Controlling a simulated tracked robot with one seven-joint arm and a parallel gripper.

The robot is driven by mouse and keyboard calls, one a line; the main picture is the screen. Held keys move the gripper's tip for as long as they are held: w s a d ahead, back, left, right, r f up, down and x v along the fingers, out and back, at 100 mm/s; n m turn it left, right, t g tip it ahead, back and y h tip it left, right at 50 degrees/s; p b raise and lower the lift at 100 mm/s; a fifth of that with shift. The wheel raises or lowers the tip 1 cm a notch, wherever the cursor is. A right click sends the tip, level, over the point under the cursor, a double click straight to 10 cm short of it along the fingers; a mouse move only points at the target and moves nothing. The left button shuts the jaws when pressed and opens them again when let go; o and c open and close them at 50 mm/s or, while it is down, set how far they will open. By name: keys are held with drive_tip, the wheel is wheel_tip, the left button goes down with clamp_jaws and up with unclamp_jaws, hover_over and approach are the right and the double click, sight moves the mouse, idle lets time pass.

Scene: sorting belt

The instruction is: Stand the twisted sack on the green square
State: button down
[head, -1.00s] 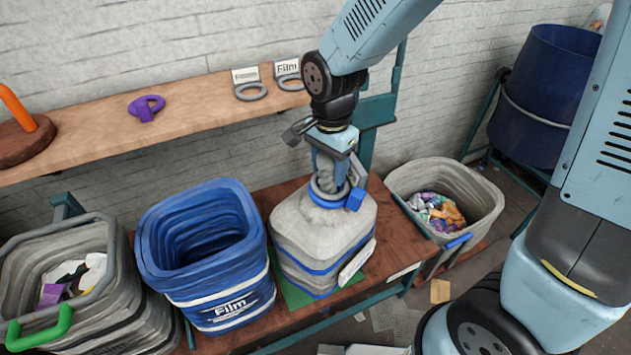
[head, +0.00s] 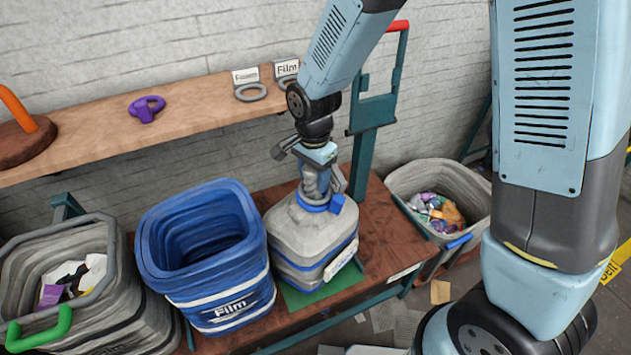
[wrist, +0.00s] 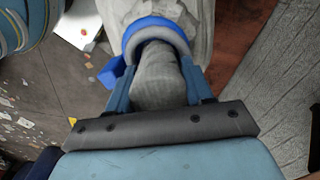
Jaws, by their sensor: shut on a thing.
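The twisted sack (head: 300,234) is grey with blue bands and a white label on its right side. It stands near upright at the green square (head: 318,292), whose front and right parts show below the sack. Whether its base touches the square is hard to tell. My gripper (head: 317,188) is above the sack, shut on its twisted neck, just above the blue ring. In the wrist view the neck (wrist: 158,82) sits between my two fingers, with the blue ring (wrist: 155,30) beyond them.
The blue Film bin (head: 205,250) stands close to the left of the sack. A grey bin of scraps (head: 400,185) is at the right, another grey bin (head: 70,300) at far left. A wooden shelf (head: 200,105) runs behind. Bare bench (head: 390,235) shows right of the sack.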

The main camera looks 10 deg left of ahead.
drive_tip(key=shift+f, duration=1.05)
drive_tip(key=shift+c, duration=2.3)
unclamp_jaws()
drive_tip(key=shift+f, duration=0.1)
wheel_tip(320, 180, up, 12)
drive_tip(key=shift+r, duration=0.1)
drive_tip(key=shift+d, duration=0.1)
